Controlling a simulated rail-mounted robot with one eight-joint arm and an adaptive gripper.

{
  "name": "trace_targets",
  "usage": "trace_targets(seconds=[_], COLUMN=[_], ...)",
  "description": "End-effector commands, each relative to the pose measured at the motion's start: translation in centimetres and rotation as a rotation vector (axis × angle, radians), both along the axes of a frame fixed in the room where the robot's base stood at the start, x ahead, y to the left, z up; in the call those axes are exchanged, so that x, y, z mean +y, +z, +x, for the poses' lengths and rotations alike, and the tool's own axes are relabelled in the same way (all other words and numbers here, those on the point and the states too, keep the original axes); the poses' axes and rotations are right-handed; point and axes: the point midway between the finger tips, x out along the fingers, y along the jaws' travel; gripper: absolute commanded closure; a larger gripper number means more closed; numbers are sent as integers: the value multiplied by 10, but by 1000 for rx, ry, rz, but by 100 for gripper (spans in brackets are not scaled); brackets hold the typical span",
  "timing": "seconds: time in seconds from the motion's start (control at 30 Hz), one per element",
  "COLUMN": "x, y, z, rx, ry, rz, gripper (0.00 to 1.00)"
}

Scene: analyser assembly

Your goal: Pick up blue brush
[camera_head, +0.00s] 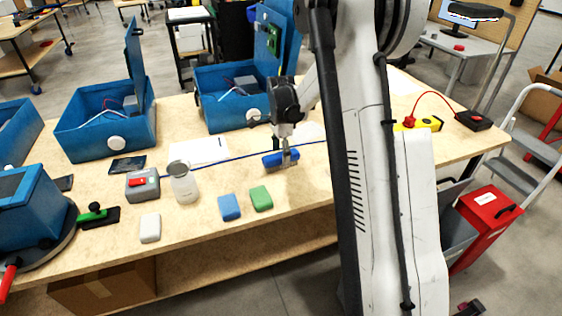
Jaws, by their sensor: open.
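The blue brush (274,161) appears to be the blue item with a darker underside lying on the wooden workbench, right of the middle. My gripper (289,152) points down over its right part, with the fingertips at or very near it. The jaws are open. The fingers partly cover the brush, and I cannot tell whether they touch it.
A blue block (229,207) and a green block (261,198) lie nearer the front edge, with a glass jar (184,184) to the left. Open blue boxes (107,130) stand behind. A blue cable (230,159) runs behind the brush.

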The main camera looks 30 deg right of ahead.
Motion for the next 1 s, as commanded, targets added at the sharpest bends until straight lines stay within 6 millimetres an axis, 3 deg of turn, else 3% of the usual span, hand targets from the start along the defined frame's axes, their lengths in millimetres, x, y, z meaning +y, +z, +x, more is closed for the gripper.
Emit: trace_targets(seconds=[0.1,0.33,0.7,1.0], x=[0,0,0,0], y=[-11,-12,-12,-10], z=[0,0,0,0], rx=[0,0,0,0], ry=[0,0,0,0], rz=[0,0,0,0], gripper=[41,43,92,93])
